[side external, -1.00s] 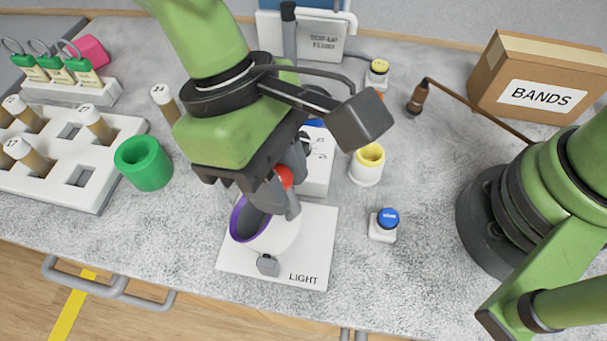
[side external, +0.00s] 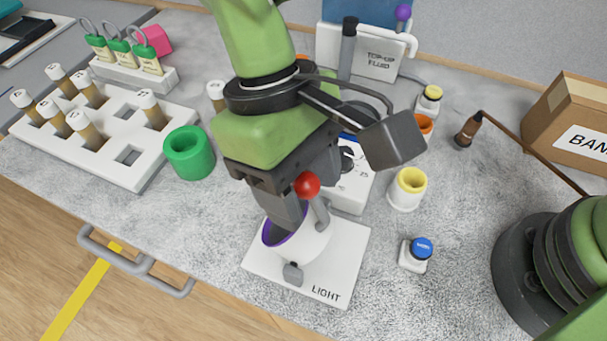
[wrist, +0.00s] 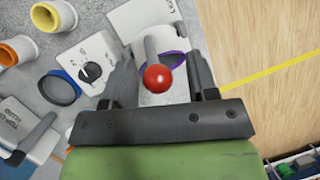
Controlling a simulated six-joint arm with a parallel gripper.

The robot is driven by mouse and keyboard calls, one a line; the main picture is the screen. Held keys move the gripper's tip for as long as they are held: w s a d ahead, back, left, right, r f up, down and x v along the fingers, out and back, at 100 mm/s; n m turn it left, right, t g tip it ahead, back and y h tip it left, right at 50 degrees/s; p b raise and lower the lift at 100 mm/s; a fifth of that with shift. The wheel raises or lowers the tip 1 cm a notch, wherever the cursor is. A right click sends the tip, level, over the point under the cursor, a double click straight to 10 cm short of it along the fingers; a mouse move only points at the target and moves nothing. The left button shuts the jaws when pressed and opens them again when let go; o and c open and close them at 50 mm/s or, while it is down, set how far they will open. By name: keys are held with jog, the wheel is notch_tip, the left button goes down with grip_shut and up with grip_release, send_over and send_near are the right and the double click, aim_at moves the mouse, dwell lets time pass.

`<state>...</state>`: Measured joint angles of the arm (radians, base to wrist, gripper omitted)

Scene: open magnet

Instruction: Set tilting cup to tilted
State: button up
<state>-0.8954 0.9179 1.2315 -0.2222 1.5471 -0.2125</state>
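The tilting cup (side external: 312,242) is white with a purple inner rim and sits on a white plate (side external: 345,268) marked LIGHT. Its opening shows on the left side, partly covered by a dark finger; the exact tilt is hard to tell. A red ball knob (side external: 307,185) on a grey lever is above the cup. In the wrist view, the knob (wrist: 157,78) lies between the two spread fingers of my gripper (wrist: 160,65), with gaps on both sides. My gripper (side external: 298,212) is open, low over the cup. The purple rim also shows in the wrist view (wrist: 172,60).
A green ring (side external: 189,153) and a vial rack (side external: 150,170) stand to the left. A white dial box (side external: 350,190) is close behind the cup. A yellow-rimmed pot (side external: 407,190) and a blue-capped bottle (side external: 416,253) stand to the right.

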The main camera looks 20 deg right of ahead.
jog(key=shift+r, duration=0.1)
jog(key=v, duration=0.9)
jog(key=shift+w+r, duration=0.2)
jog(key=shift+r, duration=0.15)
dwell(0.3)
